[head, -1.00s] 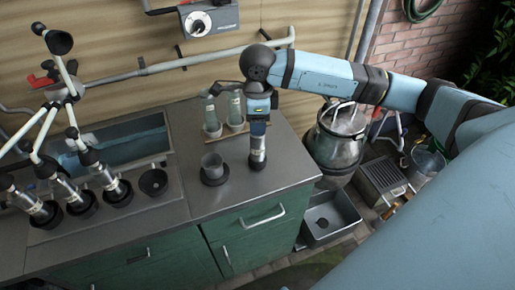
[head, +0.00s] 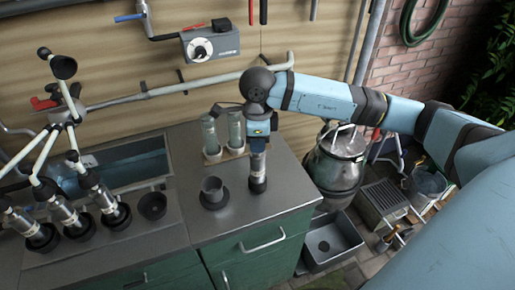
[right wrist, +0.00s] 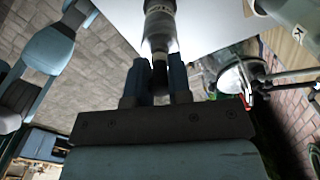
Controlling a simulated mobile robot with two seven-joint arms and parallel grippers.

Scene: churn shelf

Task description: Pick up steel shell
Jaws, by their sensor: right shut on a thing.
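The steel shell (head: 258,171), a narrow metal cylinder with dark ends, stands upright on the grey metal counter (head: 232,222). My right gripper (head: 258,146) comes down from above and is shut around its upper end. In the right wrist view, the shell (right wrist: 159,28) runs out from between the two fingers of the gripper (right wrist: 160,83), with its dark end held between them. I cannot tell whether the shell's foot touches the counter or is just clear of it. My left gripper is not in view.
Two glass bottles (head: 222,132) stand behind. A metal can (head: 337,160) stands right of the counter.

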